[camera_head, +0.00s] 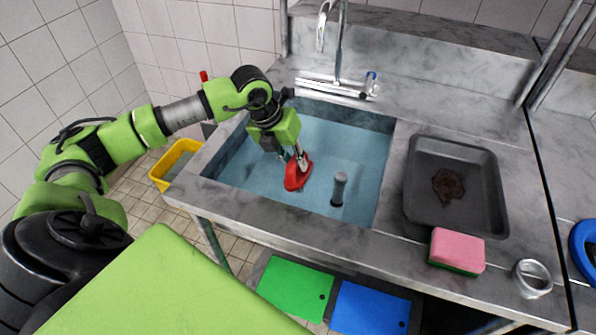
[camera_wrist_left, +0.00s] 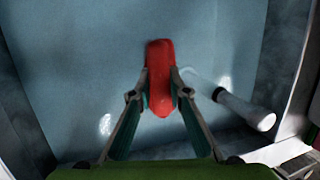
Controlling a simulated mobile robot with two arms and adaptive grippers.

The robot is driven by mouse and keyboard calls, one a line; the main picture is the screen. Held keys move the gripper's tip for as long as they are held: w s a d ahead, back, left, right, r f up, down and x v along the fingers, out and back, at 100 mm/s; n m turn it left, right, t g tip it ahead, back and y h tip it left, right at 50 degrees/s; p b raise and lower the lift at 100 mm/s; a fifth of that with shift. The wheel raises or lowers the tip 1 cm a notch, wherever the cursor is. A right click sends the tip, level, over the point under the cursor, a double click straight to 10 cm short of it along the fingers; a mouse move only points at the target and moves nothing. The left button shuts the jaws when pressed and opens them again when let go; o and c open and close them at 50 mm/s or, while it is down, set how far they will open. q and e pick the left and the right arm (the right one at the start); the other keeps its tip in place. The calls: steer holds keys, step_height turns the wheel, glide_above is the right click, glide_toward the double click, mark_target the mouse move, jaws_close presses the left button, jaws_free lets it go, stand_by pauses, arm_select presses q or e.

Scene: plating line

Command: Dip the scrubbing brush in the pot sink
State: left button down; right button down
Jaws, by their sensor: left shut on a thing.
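The scrubbing brush, a red block-shaped thing (camera_head: 297,174), is in my left gripper (camera_head: 300,158), inside the pot sink (camera_head: 235,215). The sink holds bluish water. In the left wrist view the red brush (camera_wrist_left: 159,62) lies between the two fingers of my left gripper (camera_wrist_left: 160,92), which touch its sides. Its bristles are hidden below, and I cannot tell how deep it sits in the water. My right gripper is not in view.
A grey upright pipe (camera_head: 339,188) stands in the sink just right of the brush. The tap (camera_head: 339,40) rises behind. Right of the sink are a dark stained tray (camera_head: 412,200), a pink-and-green sponge (camera_head: 457,250) and a metal cup (camera_head: 532,278). A yellow bucket (camera_head: 160,178) stands left.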

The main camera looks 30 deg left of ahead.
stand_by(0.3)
arm_select(q)
steer(key=shift+r+p, duration=1.5)
steer(key=shift+r, duration=0.85)
step_height(320, 180, up, 12)
steer(key=p, duration=0.7)
steer(key=shift+f, duration=0.25)
